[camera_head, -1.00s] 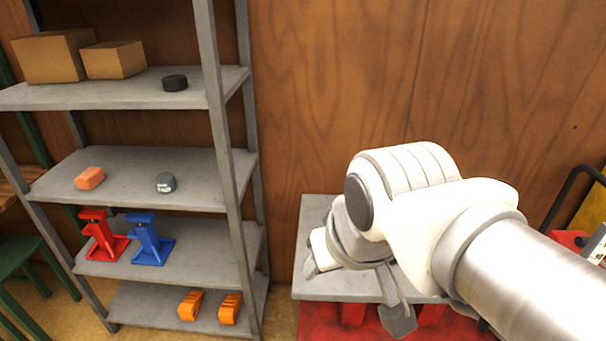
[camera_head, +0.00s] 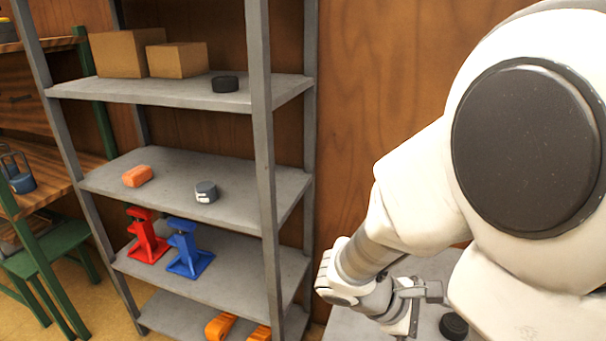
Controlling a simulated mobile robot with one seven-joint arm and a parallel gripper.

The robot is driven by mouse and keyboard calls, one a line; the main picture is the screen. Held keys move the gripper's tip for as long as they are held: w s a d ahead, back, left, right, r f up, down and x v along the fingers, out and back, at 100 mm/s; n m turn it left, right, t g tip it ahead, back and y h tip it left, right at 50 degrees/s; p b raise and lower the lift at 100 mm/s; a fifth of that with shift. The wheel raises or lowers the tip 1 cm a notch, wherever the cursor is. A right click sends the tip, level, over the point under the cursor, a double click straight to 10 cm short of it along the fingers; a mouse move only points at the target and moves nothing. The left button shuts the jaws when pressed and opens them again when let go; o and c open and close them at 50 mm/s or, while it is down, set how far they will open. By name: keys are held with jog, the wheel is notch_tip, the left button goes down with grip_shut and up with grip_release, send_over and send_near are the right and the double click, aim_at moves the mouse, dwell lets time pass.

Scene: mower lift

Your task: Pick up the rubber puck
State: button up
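A black round puck (camera_head: 225,84) lies flat on the top shelf, right of the cardboard boxes. A second black round piece (camera_head: 453,326) lies on the grey surface at the bottom right, close to my gripper. My gripper (camera_head: 418,306) is low at the bottom right, over or beside that grey surface and left of the second piece. It appears apart from the piece. My own arm covers much of the right side, and the fingers show too small and at too awkward an angle to tell their opening.
The grey shelf unit (camera_head: 261,150) holds two cardboard boxes (camera_head: 120,57), an orange block (camera_head: 137,176), a grey can (camera_head: 206,192), red (camera_head: 147,240) and blue (camera_head: 187,252) jack stands, and orange wedges (camera_head: 220,326). A wooden bench and green stool (camera_head: 48,250) stand left.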

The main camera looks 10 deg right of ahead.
jog(key=w+f+n+t+h+b, duration=0.1)
jog(key=w+f+n, duration=0.1)
jog(key=f+n, duration=0.1)
jog(key=w+d+f+n+t+h+b, duration=0.1)
jog(key=w+f+n+b, duration=0.1)
jog(key=f, duration=0.3)
jog(key=w+f+n+t+b, duration=0.1)
jog(key=w+f+n+t, duration=0.1)
jog(key=f+n, duration=0.3)
jog(key=shift+w+d+h, duration=0.15)
jog(key=shift+w+h, duration=0.15)
jog(key=shift+h, duration=0.1)
jog(key=shift+w+d+f, duration=0.15)
jog(key=shift+f, duration=0.05)
jog(key=b+x, duration=0.2)
jog(key=x, duration=0.9)
jog(key=shift+w+d+b, duration=0.15)
jog(key=shift+d+b, duration=0.15)
jog(key=shift+b, duration=0.1)
jog(key=shift+w+b+x, duration=0.15)
jog(key=shift+b+x, duration=0.15)
jog(key=shift+x, duration=1.05)
jog(key=shift+w+b+x, duration=0.1)
jog(key=shift+b+x, duration=0.2)
jog(key=shift+x, duration=1.05)
jog(key=shift+a+f, duration=0.1)
jog(key=shift+a, duration=0.05)
jog(key=shift+c, duration=0.2)
jog(key=c, duration=1.2)
